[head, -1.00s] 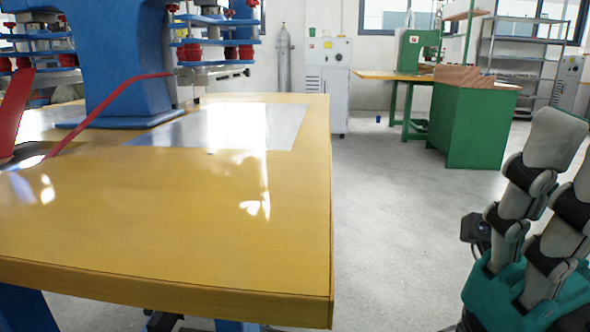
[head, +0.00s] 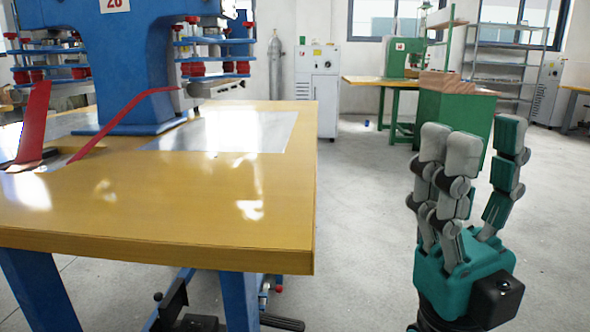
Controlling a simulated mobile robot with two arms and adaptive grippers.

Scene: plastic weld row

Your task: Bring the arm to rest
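My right gripper (head: 476,150) stands upright at the right of the head view, fingers pointing up. It has grey and teal jointed fingers on a teal palm. A gap shows between the two grey fingers on the left and the teal finger on the right, and nothing is held there. It is over the grey floor, to the right of the wooden table (head: 150,228) and apart from it. My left gripper is not in the view.
A blue press (head: 125,60) with red levers (head: 118,122) stands on the table, beside a metal plate (head: 225,132). A green bench (head: 440,112) stands behind my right gripper. A white cabinet (head: 317,90) is at the back. Floor (head: 350,230) between table and gripper is clear.

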